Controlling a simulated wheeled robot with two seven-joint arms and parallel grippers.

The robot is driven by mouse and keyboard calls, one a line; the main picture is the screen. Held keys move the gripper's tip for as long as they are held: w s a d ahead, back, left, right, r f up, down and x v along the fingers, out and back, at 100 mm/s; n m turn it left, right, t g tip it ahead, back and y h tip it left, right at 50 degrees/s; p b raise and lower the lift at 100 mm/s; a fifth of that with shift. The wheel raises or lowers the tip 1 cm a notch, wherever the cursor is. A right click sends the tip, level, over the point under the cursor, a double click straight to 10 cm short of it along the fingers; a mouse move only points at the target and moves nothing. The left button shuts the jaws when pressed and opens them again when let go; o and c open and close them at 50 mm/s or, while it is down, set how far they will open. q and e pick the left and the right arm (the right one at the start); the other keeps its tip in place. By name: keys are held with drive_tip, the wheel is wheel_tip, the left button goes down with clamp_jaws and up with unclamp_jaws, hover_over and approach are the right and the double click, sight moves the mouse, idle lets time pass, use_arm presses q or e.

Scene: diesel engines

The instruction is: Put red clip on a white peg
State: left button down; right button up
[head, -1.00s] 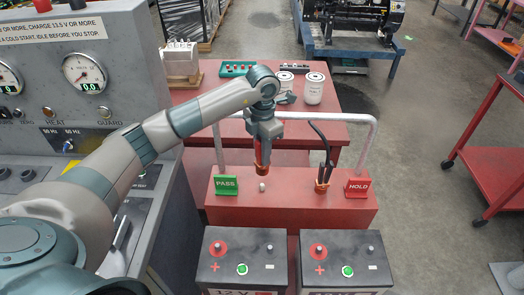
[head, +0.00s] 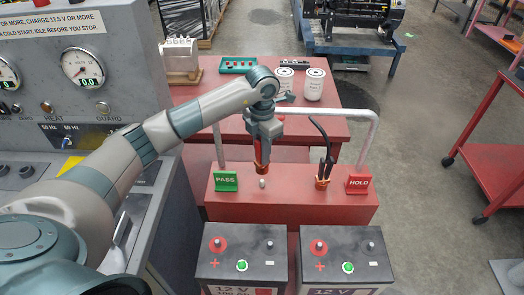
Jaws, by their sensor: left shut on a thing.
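My left gripper (head: 263,140) points down over the red bench ledge and is shut on the red clip (head: 261,164). The clip hangs upright, its lower end just above a small white peg (head: 262,183) on the ledge. A small gap seems to show between clip and peg; whether they line up in depth I cannot tell. To the right, a black clip (head: 323,168) with an orange-red base stands on the same ledge; anything under it is hidden. My right gripper is not in view.
A green PASS sign (head: 225,181) and a red HOLD sign (head: 358,184) stand on the ledge (head: 290,205). A pale rail (head: 340,115) arches behind. Two black batteries (head: 242,250) (head: 346,252) stand in front. A grey gauge panel (head: 100,80) is on the left.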

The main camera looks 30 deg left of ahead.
use_arm(q)
drive_tip(key=b, duration=0.2)
hover_over(262, 180)
drive_tip(key=shift+f, duration=2.05)
drive_tip(key=shift+f+b, duration=1.3)
drive_tip(key=shift+f, duration=0.25)
drive_tip(key=c, duration=1.5)
unclamp_jaws()
drive_tip(key=shift+s, duration=0.1)
